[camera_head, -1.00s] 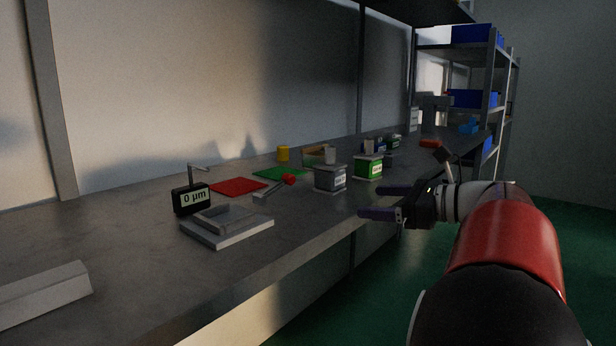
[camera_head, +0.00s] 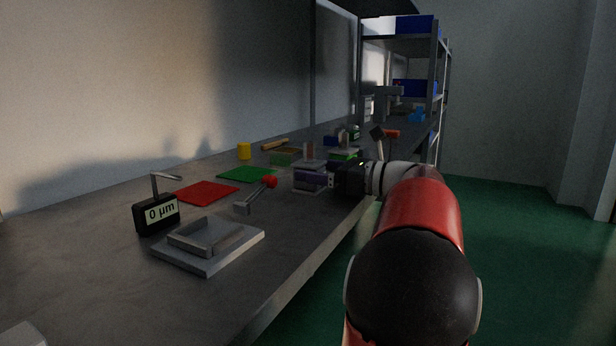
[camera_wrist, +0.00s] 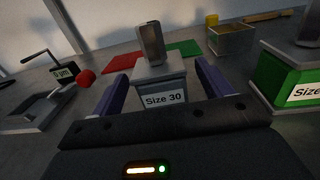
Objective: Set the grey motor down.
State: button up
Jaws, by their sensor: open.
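The grey motor (camera_head: 308,166) stands upright on the bench, with a square block body and a post on top. In the wrist view the grey motor (camera_wrist: 162,92) shows a "Size 30" label facing me. My gripper (camera_wrist: 161,74) is open, with one purple finger on each side of the motor's body. I cannot tell whether either finger touches it. In the head view my gripper (camera_head: 316,178) reaches in from the right, and a purple finger hides part of the motor. The motor's base is partly hidden by the gripper in the wrist view.
A green motor (camera_wrist: 283,80) stands close on the right. A red mat (camera_head: 207,192), green mat (camera_head: 247,174), red-ended tool (camera_head: 256,194), gauge reading 0 µm (camera_head: 157,214) and grey fixture (camera_head: 208,245) lie left of the motor. A yellow cylinder (camera_head: 244,151) stands behind.

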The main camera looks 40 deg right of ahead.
jog(key=shift+x, duration=1.1)
jog(key=c, duration=1.6)
